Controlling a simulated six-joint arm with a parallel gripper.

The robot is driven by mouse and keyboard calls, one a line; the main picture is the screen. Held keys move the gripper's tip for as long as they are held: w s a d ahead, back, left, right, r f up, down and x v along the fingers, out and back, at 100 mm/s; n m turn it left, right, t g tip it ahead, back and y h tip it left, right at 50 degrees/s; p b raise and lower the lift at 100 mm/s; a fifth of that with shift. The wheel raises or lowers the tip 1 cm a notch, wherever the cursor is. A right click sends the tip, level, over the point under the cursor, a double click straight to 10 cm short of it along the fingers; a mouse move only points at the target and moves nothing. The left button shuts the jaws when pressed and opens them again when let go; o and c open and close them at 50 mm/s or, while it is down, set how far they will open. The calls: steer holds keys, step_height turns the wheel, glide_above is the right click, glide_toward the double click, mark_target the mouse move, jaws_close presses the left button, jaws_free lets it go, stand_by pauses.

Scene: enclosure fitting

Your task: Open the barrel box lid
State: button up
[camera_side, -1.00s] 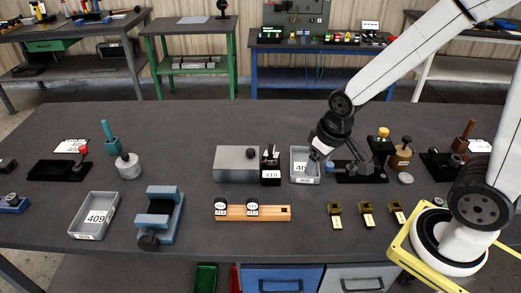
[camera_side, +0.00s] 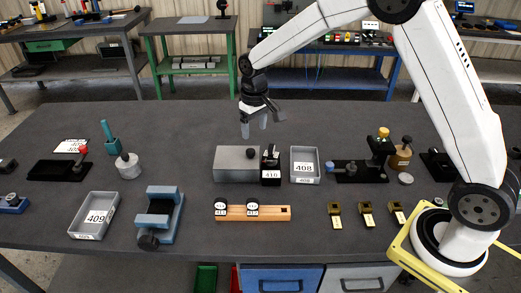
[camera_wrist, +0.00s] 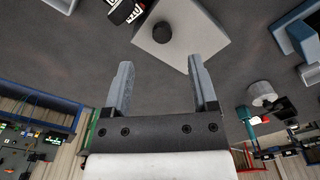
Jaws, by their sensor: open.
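A grey box (camera_side: 229,168) with a flat closed top and a black round knob (camera_side: 250,153) stands in the middle of the bench. I take it to be the barrel box; no label on it is readable. My gripper (camera_side: 254,132) hangs above and behind the box, jaws apart and empty, not touching it. In the wrist view the box (camera_wrist: 190,25) and its knob (camera_wrist: 162,32) lie beyond the open fingers (camera_wrist: 160,64). The inside of the box is hidden.
A black holder (camera_side: 270,173) labelled 410 stands against the box's right front, and a grey tray (camera_side: 305,173) labelled 408 is right of it. A wooden rail (camera_side: 275,213) with two black-and-white pieces lies in front.

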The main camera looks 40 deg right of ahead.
mark_target(250, 150)
steer(key=shift+w+a+f, duration=0.1)
steer(key=shift+w+f, duration=0.1)
steer(key=shift+w, duration=0.65)
steer(key=shift+f, duration=0.1)
steer(key=shift+f, duration=3.8)
jaws_close()
